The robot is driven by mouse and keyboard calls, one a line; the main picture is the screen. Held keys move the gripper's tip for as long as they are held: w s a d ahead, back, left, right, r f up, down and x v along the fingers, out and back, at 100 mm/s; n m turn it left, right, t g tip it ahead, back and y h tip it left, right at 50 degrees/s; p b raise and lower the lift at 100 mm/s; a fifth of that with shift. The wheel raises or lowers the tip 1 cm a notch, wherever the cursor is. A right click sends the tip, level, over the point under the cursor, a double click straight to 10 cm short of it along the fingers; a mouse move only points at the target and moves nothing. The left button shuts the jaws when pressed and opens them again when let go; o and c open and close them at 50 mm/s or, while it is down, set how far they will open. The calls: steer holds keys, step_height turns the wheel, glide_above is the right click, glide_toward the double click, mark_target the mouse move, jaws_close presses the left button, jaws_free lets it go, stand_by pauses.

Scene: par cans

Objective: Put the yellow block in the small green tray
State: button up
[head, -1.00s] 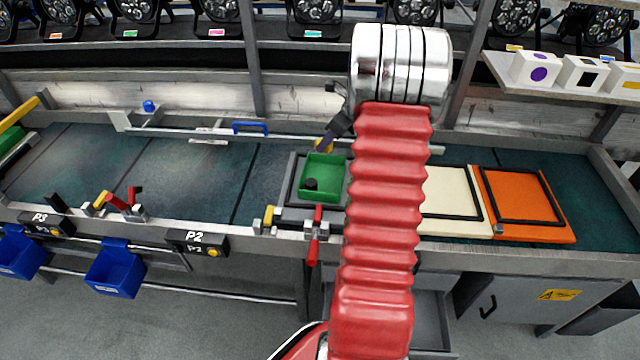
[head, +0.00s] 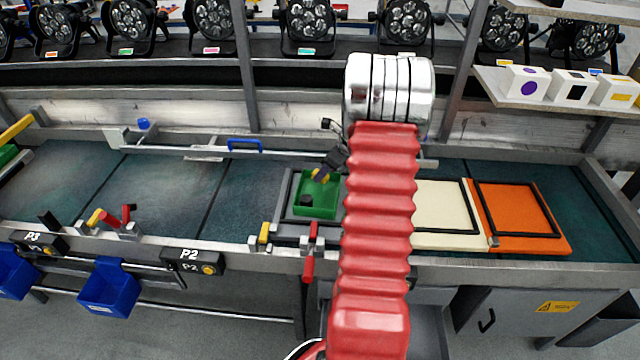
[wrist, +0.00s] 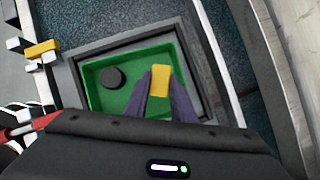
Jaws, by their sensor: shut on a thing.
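The small green tray (head: 322,207) sits on the bench in a dark frame, left of my red arm. It also fills the middle of the wrist view (wrist: 98,82). The yellow block (wrist: 160,82) is between the fingertips of my gripper (wrist: 163,92), which is shut on it, over the right part of the tray. A black round piece (wrist: 112,77) lies in the tray's left part.
Cream (head: 438,205) and orange (head: 515,215) boards lie to the right. A bar with a blue handle (head: 245,144) runs behind the tray. Red and yellow clamps (head: 311,250) stand at the front edge. The bench to the left is largely clear.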

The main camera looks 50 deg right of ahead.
mark_target(327, 176)
steer(key=shift+f, duration=1.85)
steer(key=o, duration=0.7)
steer(key=shift+o, duration=0.2)
steer(key=shift+r, duration=0.1)
steer(key=v, duration=1.1)
steer(key=shift+s+r, duration=0.3)
